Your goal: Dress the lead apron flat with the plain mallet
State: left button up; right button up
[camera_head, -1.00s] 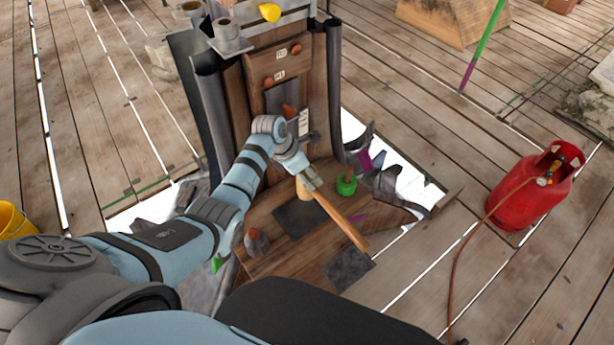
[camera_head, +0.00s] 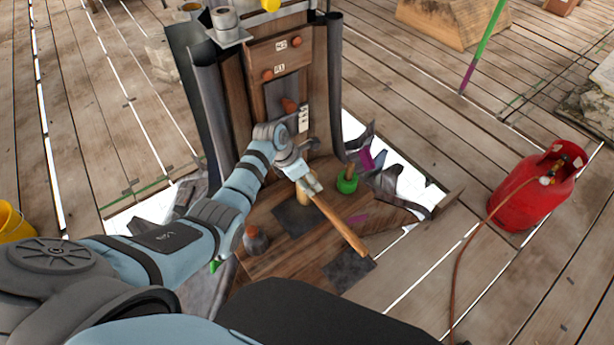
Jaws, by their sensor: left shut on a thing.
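My left gripper (camera_head: 305,180) is shut on the wooden handle of a mallet (camera_head: 342,228), above the wooden base of the spire post. The handle slants down to the lower right. A pale block (camera_head: 302,197) shows just below the fingers; I cannot tell whether it is the mallet's head. Crumpled dark grey lead (camera_head: 392,187) with raised, jagged edges lies right of the post's foot. Flat dark grey patches (camera_head: 347,270) lie on the base boards. I cannot tell which of these grey pieces is the apron. My right gripper is not in view.
The spire post (camera_head: 281,85) has curled grey sheets at both sides. A green pot (camera_head: 347,183) stands right of the gripper, and a grey, orange-topped item (camera_head: 255,240) stands left. A red gas bottle (camera_head: 533,190) with a hose stands on the planks at right.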

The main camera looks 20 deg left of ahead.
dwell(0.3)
pick_arm(q)
notch_tip(320, 180, up, 3)
jog(key=p, duration=0.2)
jog(key=shift+w+p, duration=0.15)
jog(key=shift+p, duration=0.2)
jog(key=shift+r+b, duration=0.3)
jog(key=shift+r, duration=0.35)
jog(key=shift+f, duration=0.1)
